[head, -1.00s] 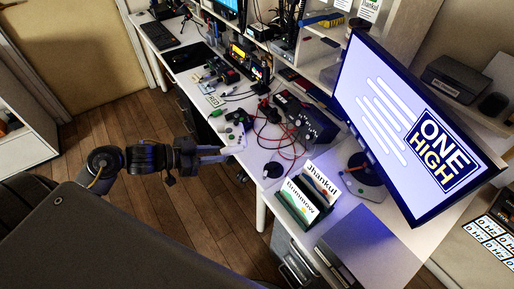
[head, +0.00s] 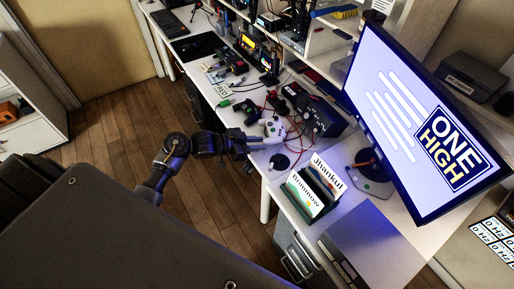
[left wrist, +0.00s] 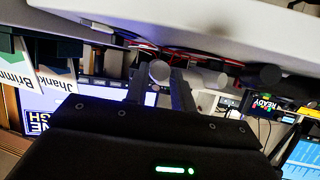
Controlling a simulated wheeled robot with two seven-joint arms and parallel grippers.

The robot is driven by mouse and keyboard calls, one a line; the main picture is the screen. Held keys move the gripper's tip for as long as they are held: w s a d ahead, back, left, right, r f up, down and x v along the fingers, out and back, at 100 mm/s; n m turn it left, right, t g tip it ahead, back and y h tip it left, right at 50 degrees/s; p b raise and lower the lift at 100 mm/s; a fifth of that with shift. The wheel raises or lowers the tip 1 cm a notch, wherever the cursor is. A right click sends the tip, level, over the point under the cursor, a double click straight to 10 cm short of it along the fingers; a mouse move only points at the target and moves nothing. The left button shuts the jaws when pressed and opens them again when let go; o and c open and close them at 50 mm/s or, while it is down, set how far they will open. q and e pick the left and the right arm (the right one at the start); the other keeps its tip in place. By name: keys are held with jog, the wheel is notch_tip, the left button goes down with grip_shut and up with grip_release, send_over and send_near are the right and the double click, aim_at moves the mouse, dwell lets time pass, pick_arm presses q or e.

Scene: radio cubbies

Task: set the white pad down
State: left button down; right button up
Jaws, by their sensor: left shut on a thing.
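The white pad (head: 273,129), a game controller with dark sticks and coloured buttons, is at the front edge of the white desk in the head view. My left gripper (head: 256,143) reaches in from the left and is shut on the pad's near side. I cannot tell whether the pad touches the desk or hangs just above it. In the left wrist view, which is upside down, the gripper's fingers (left wrist: 161,88) point up toward a large pale surface; I cannot tell whether it is the pad or the desk. My right gripper is out of view.
A dark controller (head: 245,111) and red cables lie beside the pad. A black device (head: 318,114) stands behind it. A holder with cards (head: 312,192) and a big monitor (head: 415,125) stand to the right. A round dark disc (head: 279,162) lies on the desk before the pad.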

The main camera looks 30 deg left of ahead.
pick_arm(q)
notch_tip(320, 180, down, 2)
jog(key=shift+f, duration=0.2)
jog(key=shift+a, duration=0.1)
jog(key=c, duration=1.2)
grip_release()
jog(key=shift+o, duration=0.2)
jog(key=shift+s, duration=0.1)
jog(key=v, duration=1.2)
jog(key=shift+r, duration=0.1)
